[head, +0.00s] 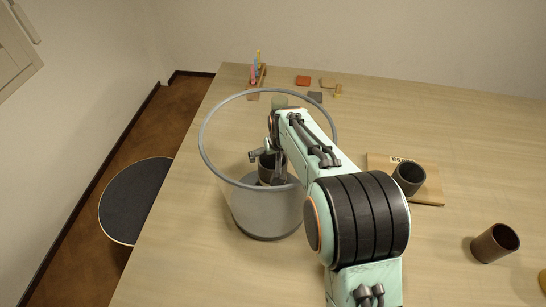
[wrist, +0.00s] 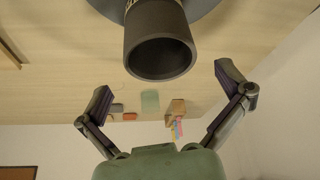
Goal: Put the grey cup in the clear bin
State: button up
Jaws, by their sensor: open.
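The grey cup (head: 271,170) is within the rim of the clear bin (head: 247,205), upright or nearly so. In the wrist view the grey cup (wrist: 160,50) shows its open mouth toward me, beyond my fingertips and apart from both. I cannot tell whether its foot touches the bin's bottom, part of which shows as a grey disc (wrist: 205,8). My gripper (wrist: 163,78) is open and empty, its two fingers spread wide. In the head view my gripper (head: 270,152) is at the bin's mouth, just above the cup and partly hidden by my arm.
A dark cup (head: 408,178) stands on a wooden board (head: 430,193) right of my arm. A brown cup (head: 495,243) stands farther right. A pen holder (head: 258,76) and small coloured blocks (head: 303,80) lie at the table's back. A round dark stool (head: 140,205) is left of the table.

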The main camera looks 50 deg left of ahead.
jog(key=shift+v, duration=2)
jog(key=shift+r, duration=0.1)
